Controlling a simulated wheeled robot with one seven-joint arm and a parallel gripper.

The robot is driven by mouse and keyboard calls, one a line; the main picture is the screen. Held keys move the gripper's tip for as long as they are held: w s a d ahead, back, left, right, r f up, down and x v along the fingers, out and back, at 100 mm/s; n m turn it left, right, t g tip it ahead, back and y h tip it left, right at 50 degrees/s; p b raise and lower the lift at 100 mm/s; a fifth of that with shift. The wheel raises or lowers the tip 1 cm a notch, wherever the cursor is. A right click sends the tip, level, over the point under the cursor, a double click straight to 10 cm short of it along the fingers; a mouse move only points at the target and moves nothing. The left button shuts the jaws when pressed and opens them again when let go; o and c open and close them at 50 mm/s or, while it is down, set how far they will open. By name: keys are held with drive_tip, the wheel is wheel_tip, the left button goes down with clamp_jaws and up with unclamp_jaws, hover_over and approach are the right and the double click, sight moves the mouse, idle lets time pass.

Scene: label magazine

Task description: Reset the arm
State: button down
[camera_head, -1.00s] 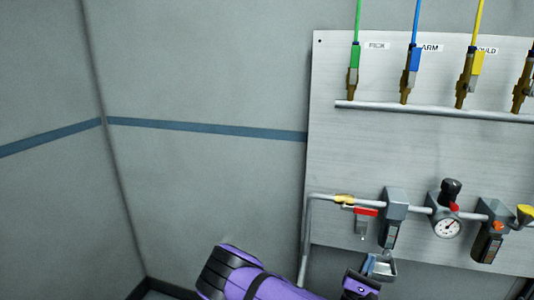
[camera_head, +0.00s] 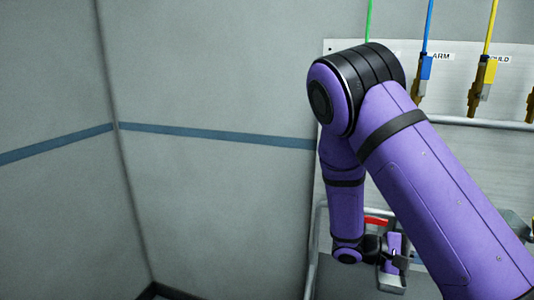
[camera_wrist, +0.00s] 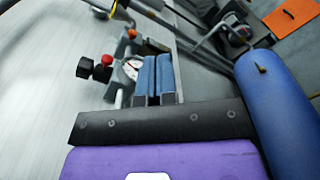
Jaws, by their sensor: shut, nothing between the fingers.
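My purple arm rises across the right half of the head view and bends down at a black elbow joint. Its wrist hangs low in front of the metal panel (camera_head: 345,100). In the wrist view my gripper (camera_wrist: 156,72) shows as two blue-faced fingers side by side, shut with nothing held between them. The fingers point toward the pipe fittings, close to a round gauge (camera_wrist: 131,68). In the head view the fingertips cannot be made out, and my arm hides much of the panel.
A blue connector (camera_head: 426,68) and a yellow connector (camera_head: 488,72) hang on hoses above a rail (camera_head: 470,122). A red handle (camera_head: 376,221) shows beside my forearm. A blue cylinder (camera_wrist: 275,95) and an orange panel (camera_wrist: 292,15) show in the wrist view.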

drive_tip(key=s+a+r+m+t+y, duration=0.2)
drive_tip(key=s+r+t+y, duration=0.3)
drive_tip(key=s+r+y, duration=0.3)
drive_tip(key=s+a+r+m+t+y, duration=0.3)
drive_tip(key=s+r+y, duration=0.5)
drive_tip(key=r, duration=0.9)
drive_tip(key=shift+s+a+t+y, duration=0.4)
drive_tip(key=shift+s+a+t, duration=0.35)
drive_tip(key=shift+s+t, duration=0.35)
drive_tip(key=shift+s+r, duration=0.1)
